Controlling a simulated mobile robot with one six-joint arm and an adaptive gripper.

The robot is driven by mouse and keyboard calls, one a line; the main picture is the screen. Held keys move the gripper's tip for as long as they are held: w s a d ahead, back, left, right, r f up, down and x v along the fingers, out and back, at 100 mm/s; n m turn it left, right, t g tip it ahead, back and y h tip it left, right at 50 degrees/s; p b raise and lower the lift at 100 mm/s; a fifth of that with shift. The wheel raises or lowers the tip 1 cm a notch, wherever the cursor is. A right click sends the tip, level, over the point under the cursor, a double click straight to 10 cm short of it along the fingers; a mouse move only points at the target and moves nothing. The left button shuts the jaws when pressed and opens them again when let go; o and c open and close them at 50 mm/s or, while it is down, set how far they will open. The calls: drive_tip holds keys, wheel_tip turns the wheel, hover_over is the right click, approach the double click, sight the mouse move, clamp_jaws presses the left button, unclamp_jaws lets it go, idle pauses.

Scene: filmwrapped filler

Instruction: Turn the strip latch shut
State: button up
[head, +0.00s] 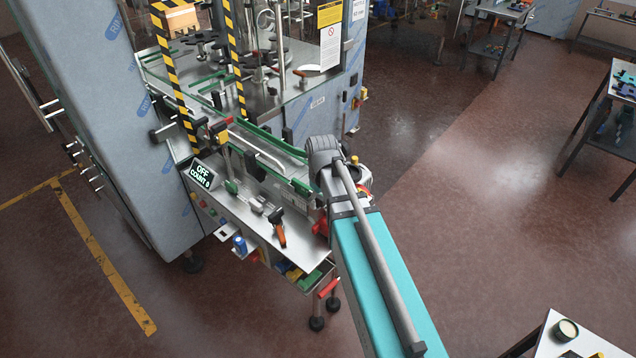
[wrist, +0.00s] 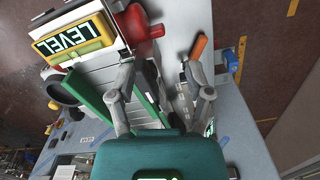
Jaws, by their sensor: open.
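I cannot tell for sure which part is the strip latch. An orange-and-black handle (head: 280,234) lies on the machine's front ledge; an orange handle also shows in the wrist view (wrist: 198,47), beyond my right finger. A red part (head: 321,227) sits at the ledge's right end, beside my arm; a red part shows in the wrist view (wrist: 145,24) past my left finger. My gripper (wrist: 160,78) is open, its two fingers wide apart over the machine's edge, with nothing visible held between them. In the head view my arm hides it.
A display (head: 202,174) reads OFF, COUNT 0. A yellow-framed display (wrist: 76,42) reading LEVEL stands left of my fingers. A green-edged conveyor (head: 263,138) runs behind the ledge. Striped posts (head: 177,85) rise at the machine. Floor to the right (head: 480,220) is clear.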

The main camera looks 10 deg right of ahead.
sight(317, 198)
drive_tip(key=w+r+n+p, duration=0.2)
drive_tip(key=w+r+p, duration=0.4)
drive_tip(key=r, duration=0.3)
drive_tip(key=shift+w+n+p, duration=0.2)
drive_tip(key=shift+n+p, duration=0.2)
drive_tip(key=shift+p, duration=0.35)
drive_tip(key=shift+f, duration=0.1)
wheel_tip(317, 198, down, 14)
drive_tip(key=b, duration=1.4)
drive_tip(key=shift+r, duration=0.2)
clamp_jaws()
